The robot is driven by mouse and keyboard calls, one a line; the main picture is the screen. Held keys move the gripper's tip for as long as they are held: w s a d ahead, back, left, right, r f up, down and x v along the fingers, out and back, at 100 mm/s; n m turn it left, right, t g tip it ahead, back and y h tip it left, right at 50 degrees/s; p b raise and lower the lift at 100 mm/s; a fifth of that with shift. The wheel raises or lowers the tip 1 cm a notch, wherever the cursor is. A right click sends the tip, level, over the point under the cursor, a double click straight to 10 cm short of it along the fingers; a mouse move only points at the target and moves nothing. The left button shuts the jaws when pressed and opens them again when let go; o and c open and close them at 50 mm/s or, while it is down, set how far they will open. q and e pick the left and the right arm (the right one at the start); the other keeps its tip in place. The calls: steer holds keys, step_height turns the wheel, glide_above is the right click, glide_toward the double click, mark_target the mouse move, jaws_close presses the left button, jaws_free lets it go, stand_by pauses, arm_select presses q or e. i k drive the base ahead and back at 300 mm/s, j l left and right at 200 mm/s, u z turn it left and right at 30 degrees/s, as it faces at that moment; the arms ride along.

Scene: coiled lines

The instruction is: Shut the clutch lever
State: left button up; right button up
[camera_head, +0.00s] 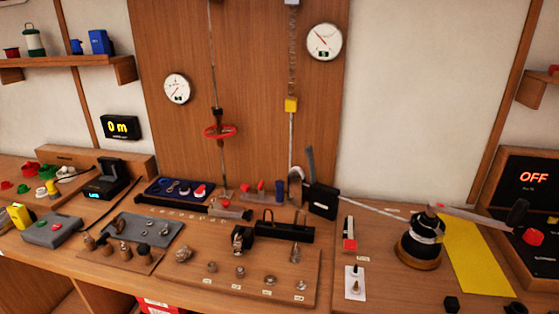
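The clutch (322,201) is a black box on the wooden bench, right of centre. Its dark grey clutch lever (311,165) stands up from the box, nearly upright and leaning slightly left, so it is raised off the body. A white line (372,207) runs from the right side of the clutch to the winch (420,243), a black drum on a wooden base. Neither of my grippers shows in the head view.
The winch handle (475,215) reaches right towards a panel reading OFF (533,177). A red-and-black block (350,234) and a white switch plate (355,283) sit right of the clutch. A board (225,285) with metal fittings fills the front middle. A yellow sheet (472,260) lies at right.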

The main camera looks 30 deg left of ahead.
mark_target(309, 149)
steer(key=k+j+z, duration=0.1)
steer(key=j, duration=0.3)
steer(key=k+j, duration=0.1)
steer(key=j, duration=0.3)
steer(key=k+j+z, duration=0.15)
steer(key=j, duration=0.25)
steer(key=k+j+z, duration=0.1)
steer(key=j, duration=0.3)
steer(key=k+j+z, duration=0.1)
steer(key=j, duration=0.25)
steer(key=k+j, duration=0.2)
steer(key=j, duration=0.2)
steer(key=k+j+z, duration=0.15)
steer(key=j, duration=0.2)
steer(key=j+z, duration=0.15)
steer(key=j, duration=1.1)
